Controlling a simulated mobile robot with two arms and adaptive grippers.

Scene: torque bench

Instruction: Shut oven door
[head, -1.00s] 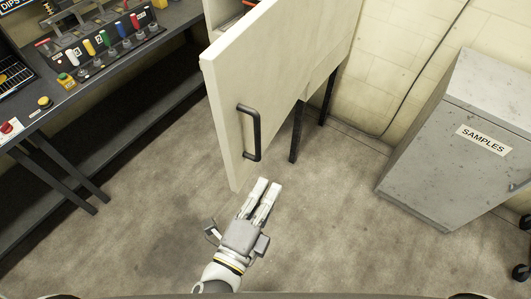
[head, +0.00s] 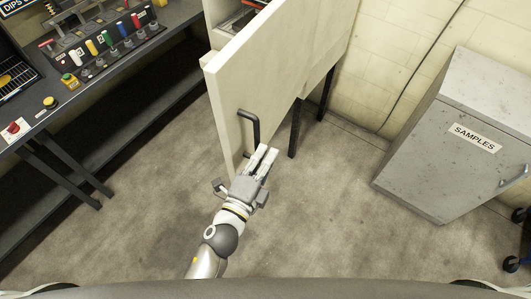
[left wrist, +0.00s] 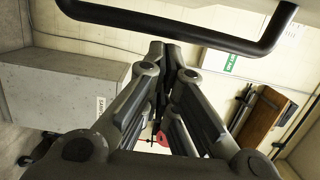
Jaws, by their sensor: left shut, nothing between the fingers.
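The oven door (head: 280,75) is a cream panel standing open, swung out toward me in the head view. Its black bar handle (head: 255,128) is on the near side of the panel. My left gripper (head: 269,149) is shut and empty at the handle's lower end, which it partly hides. I cannot tell whether they touch. In the left wrist view the handle (left wrist: 190,28) crosses the top, above the closed fingers (left wrist: 167,52). Part of the oven's opening (head: 237,20) shows behind the door's top edge. My right gripper is out of view.
A dark workbench (head: 90,75) with coloured-handled controls stands on the left. A grey cabinet marked SAMPLES (head: 440,150) stands on the right. Black legs (head: 295,130) are below the door. Bare concrete floor (head: 320,220) is open in front.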

